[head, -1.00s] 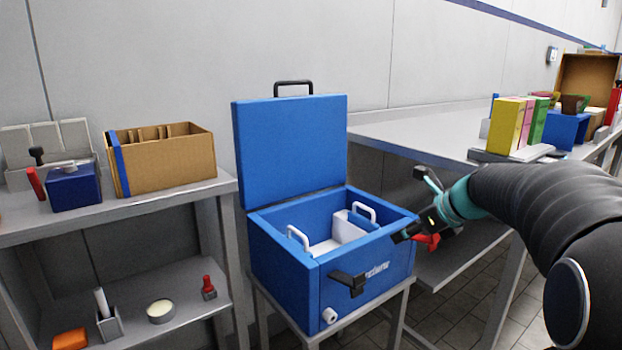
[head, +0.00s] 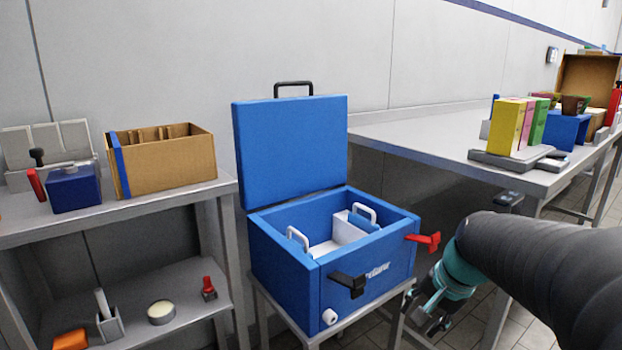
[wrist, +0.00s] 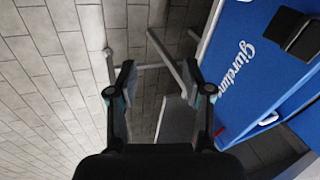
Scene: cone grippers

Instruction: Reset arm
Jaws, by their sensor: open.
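My gripper (head: 428,312) hangs low in the head view, to the right of the blue box's stand and below the box's red handle. In the wrist view my gripper (wrist: 161,85) has its two fingers apart with nothing between them, over the tiled floor. My dark arm comes in from the right of the head view.
A blue box (head: 345,265) with raised lid stands on a small grey stand. It has a black latch (head: 348,284) and a red handle (head: 424,241) on its outside. A shelf (head: 205,190) is on the left, a long table (head: 420,135) on the right.

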